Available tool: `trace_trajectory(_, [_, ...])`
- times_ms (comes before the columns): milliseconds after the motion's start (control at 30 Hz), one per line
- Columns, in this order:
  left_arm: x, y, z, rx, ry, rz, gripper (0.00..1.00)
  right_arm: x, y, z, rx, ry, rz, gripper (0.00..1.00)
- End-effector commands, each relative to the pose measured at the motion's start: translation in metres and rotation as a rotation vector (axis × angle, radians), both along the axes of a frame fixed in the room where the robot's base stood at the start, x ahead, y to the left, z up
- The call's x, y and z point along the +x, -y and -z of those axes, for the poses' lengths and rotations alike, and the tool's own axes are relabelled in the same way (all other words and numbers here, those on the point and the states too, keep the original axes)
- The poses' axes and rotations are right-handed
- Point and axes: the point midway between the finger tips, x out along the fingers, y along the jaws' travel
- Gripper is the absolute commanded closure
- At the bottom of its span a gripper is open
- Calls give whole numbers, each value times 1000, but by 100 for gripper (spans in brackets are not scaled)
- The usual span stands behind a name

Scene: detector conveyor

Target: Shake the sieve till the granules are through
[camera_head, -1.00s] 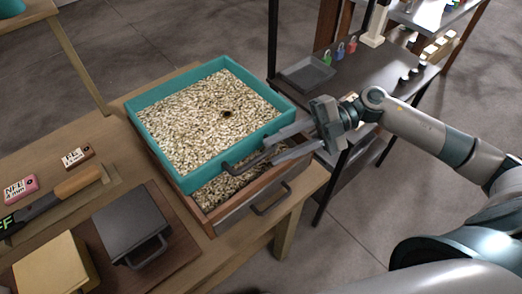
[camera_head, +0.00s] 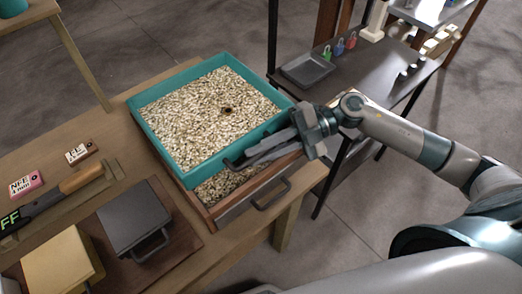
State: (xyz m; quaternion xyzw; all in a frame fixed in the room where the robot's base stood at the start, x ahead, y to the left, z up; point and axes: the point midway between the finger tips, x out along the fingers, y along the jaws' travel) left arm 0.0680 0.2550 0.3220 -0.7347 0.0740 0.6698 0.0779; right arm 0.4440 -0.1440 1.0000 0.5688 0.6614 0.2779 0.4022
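The sieve is a teal square frame (camera_head: 158,142) full of pale granules (camera_head: 205,115), with a small dark spot among them. It sits over a wooden drawer-like box (camera_head: 232,212) and is offset from it, so granules also show in the box at its near side. My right gripper (camera_head: 248,158) reaches in from the right at the sieve's near side. Its fingers are close together on the dark sieve handle (camera_head: 231,164), which they mostly hide. My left gripper is not in view.
A dark box with a handle (camera_head: 134,217), a tan block (camera_head: 62,262), a wooden-handled tool (camera_head: 80,178) and labelled blocks (camera_head: 25,185) lie left on the wooden table. A dark side table (camera_head: 370,70) with a tray (camera_head: 307,70) and small padlocks stands behind my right arm.

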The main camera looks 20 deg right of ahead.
Motion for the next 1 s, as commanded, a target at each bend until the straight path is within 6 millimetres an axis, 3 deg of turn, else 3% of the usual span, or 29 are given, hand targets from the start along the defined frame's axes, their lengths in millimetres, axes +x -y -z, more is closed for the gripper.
trace_trajectory(167, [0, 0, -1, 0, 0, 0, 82, -5, 2, 0, -2, 0, -1, 100])
trace_trajectory(533, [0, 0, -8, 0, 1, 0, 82, -50, 19, 1, -3, -3, 0, 100])
trace_trajectory(900, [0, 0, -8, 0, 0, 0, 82, -54, 20, 0, -1, 1, -1, 100])
trace_trajectory(933, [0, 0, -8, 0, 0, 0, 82, -54, 20, 0, -1, 1, -1, 82])
trace_trajectory(1000, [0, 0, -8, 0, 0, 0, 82, -54, 20, 0, -1, 1, -1, 71])
